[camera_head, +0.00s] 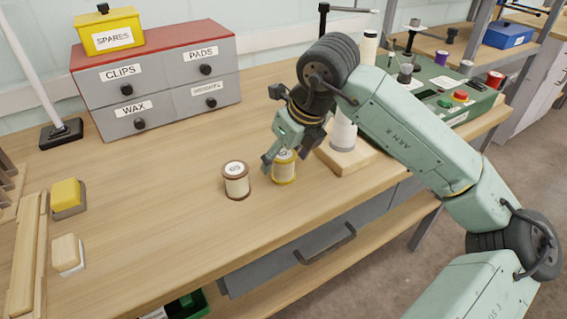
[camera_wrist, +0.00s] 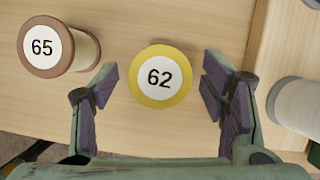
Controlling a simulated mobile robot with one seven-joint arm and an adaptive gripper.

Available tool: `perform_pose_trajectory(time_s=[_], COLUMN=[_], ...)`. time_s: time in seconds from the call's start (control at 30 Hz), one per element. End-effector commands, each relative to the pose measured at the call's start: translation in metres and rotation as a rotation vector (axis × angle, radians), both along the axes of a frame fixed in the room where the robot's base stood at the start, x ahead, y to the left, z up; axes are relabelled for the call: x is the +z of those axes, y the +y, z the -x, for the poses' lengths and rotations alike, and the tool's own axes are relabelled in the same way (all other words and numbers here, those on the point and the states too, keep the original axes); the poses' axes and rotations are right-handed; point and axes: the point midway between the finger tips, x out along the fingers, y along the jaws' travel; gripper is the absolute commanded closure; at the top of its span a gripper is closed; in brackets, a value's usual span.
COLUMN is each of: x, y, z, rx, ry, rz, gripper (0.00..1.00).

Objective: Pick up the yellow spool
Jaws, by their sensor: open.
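The yellow spool (camera_head: 284,168) stands upright on the wooden workbench, with cream thread and yellow rims. In the wrist view its yellow top (camera_wrist: 160,76) carries a white label reading 62. My gripper (camera_head: 275,157) is at the spool from above and partly hides it in the head view. In the wrist view my gripper (camera_wrist: 160,92) has its fingers spread wide, one on each side of the spool, with gaps on both sides. It holds nothing.
A brown-rimmed spool (camera_head: 236,181) labelled 65 stands close on the left. A white cone (camera_head: 343,131) on a wooden base stands on the right. A grey drawer cabinet (camera_head: 160,96) is at the back.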

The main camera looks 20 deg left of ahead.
Motion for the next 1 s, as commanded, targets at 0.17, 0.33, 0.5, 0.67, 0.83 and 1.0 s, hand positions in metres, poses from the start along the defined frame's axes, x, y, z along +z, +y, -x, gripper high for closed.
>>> perform_pose_trajectory(time_s=[0.17, 0.33, 0.5, 0.67, 0.83, 1.0], x=[0.0003, 0.0005, 0.0006, 0.0006, 0.0007, 0.0007], y=[-0.0001, -0.0002, -0.0003, -0.0003, -0.0003, -0.0003], z=[0.0000, 0.0000, -0.0001, -0.0001, -0.0001, -0.0001], rx=[0.000, 0.000, 0.000, 0.000, 0.000, 0.000], ry=[0.000, 0.000, 0.000, 0.000, -0.001, -0.001], rz=[0.000, 0.000, 0.000, 0.000, 0.000, 0.000], gripper=[0.43, 0.54, 0.65, 0.76, 0.86, 0.86])
